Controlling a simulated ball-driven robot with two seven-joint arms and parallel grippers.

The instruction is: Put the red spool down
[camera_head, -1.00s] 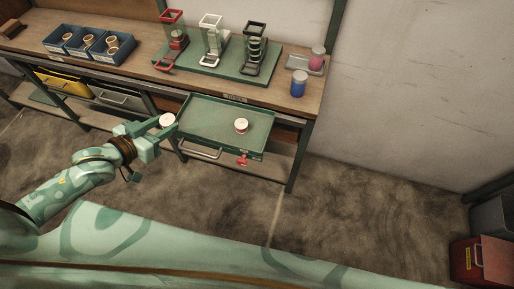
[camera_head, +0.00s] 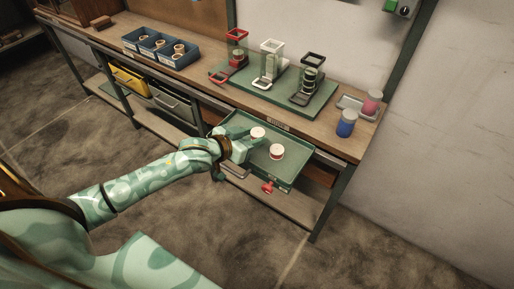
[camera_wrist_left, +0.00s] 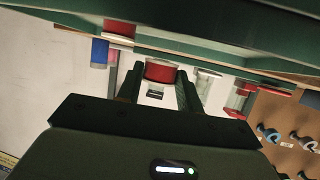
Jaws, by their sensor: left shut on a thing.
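The red spool, white on top (camera_head: 258,132), is between the fingers of my left gripper (camera_head: 254,139), which is shut on it. In the left wrist view the spool's red side (camera_wrist_left: 159,71) shows between the two dark fingers. The gripper is over the left part of the open green drawer tray (camera_head: 240,118). I cannot tell whether the spool touches the tray floor. A second spool with a white top and reddish side (camera_head: 277,152) sits in the tray, just right of the held one. My right gripper is not in view.
A green board (camera_head: 312,109) with red, white and black tape holders stands on the bench above the drawer. Blue bins (camera_head: 160,46) with rings are at the left. A blue jar (camera_head: 346,123) and a pink jar (camera_head: 372,102) stand at the right. The tray's right end is clear.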

